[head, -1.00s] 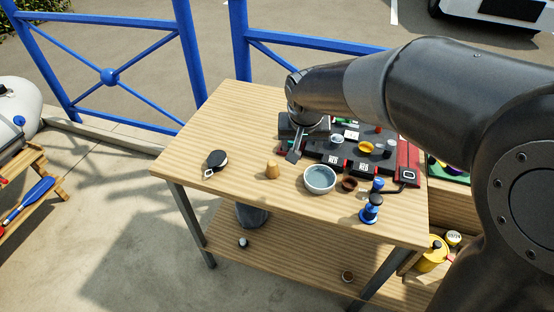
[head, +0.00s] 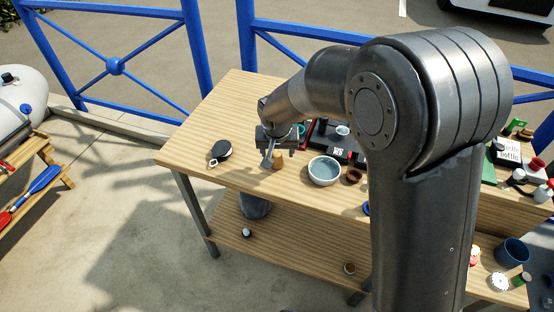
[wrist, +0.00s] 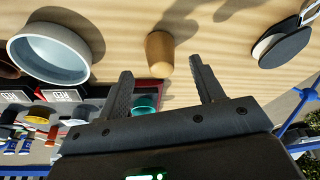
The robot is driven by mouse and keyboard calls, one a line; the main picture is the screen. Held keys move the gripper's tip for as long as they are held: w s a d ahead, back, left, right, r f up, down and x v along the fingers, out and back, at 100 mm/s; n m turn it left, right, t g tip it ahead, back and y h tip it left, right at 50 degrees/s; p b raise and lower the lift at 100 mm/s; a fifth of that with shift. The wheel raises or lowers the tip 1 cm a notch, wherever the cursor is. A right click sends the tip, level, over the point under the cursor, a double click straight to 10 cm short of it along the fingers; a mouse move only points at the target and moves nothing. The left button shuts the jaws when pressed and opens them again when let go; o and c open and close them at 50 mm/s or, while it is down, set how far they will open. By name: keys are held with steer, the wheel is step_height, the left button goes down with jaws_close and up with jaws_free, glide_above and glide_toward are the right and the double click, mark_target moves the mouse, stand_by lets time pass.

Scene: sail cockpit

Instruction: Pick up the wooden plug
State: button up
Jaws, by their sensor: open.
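The wooden plug (head: 278,160) is a small tan tapered piece standing on the wooden table (head: 200,150). My gripper (head: 270,156) is open and empty, beside the plug in the head view. In the wrist view my gripper (wrist: 158,74) shows both fingers spread apart. Neither finger appears to touch the plug. My arm hides part of the tabletop in the head view.
A black round block with a loop (head: 221,150) lies to the left. A dark tray with several small parts (wrist: 80,112) lies close by. The table's left end is clear.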

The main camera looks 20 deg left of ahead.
mark_target(277, 153)
steer(key=shift+x, duration=1.75)
steer(key=shift+w+a, duration=0.1)
steer(key=shift+c, duration=0.4)
steer(key=c, duration=1)
steer(key=shift+r, duration=0.15)
